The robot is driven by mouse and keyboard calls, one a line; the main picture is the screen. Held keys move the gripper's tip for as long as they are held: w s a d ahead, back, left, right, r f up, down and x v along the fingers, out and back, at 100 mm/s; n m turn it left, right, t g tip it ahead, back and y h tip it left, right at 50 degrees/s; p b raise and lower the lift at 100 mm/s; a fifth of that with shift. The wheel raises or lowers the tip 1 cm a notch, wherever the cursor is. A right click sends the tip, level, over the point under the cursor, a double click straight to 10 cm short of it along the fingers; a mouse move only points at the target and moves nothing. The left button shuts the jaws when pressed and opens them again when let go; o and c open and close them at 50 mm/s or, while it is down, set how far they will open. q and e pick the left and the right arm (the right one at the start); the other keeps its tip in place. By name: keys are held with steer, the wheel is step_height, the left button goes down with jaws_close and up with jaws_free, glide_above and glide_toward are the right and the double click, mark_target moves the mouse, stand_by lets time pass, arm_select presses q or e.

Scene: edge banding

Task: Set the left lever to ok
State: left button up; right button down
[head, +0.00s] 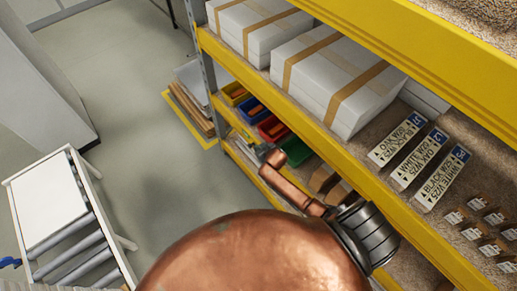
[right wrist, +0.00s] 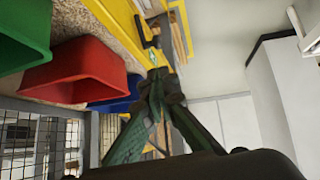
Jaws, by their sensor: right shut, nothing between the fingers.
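A small black lever (right wrist: 146,35) shows in the right wrist view on the yellow shelf beam, with a small green mark (right wrist: 152,57) beside it. My right gripper (right wrist: 158,74) is shut and empty. Its fingertips are just below the lever and green mark in that picture; I cannot tell whether they touch. In the head view the right gripper (head: 273,158) is small and partly hidden by my copper arm, near the lower yellow beam. I cannot make out the lever or its setting there. My left gripper is not in view.
Yellow-beamed shelving (head: 320,130) fills the right. It bears white boxes (head: 335,80), label strips (head: 420,165) and small tagged pieces (head: 480,225). Red (right wrist: 75,75), green (right wrist: 22,38) and blue (right wrist: 115,95) bins sit beside the gripper. A roller table (head: 45,205) stands left; the floor between is clear.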

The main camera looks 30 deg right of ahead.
steer(key=shift+v, duration=0.8)
steer(key=shift+r, duration=0.1)
steer(key=s+d+f+g+b, duration=0.1)
steer(key=s+f+b, duration=0.3)
steer(key=s+f, duration=0.5)
steer(key=s+f+g+b, duration=0.25)
steer(key=s+f, duration=0.35)
steer(key=f, duration=0.8)
steer(key=s+d+f+b, duration=0.1)
steer(key=s+f+b, duration=0.3)
steer(key=s+f, duration=0.5)
arm_select(q)
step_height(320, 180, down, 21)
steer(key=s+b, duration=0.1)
steer(key=b, duration=0.9)
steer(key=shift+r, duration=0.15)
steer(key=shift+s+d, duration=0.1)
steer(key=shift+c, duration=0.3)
arm_select(e)
steer(key=s+a+f+g, duration=0.2)
steer(key=s+f, duration=1)
steer(key=s, duration=0.4)
steer(key=s+a+f+g, duration=0.2)
steer(key=s+f, duration=1)
steer(key=s, duration=0.3)
steer(key=shift+s+f, duration=0.3)
steer(key=shift+s, duration=0.1)
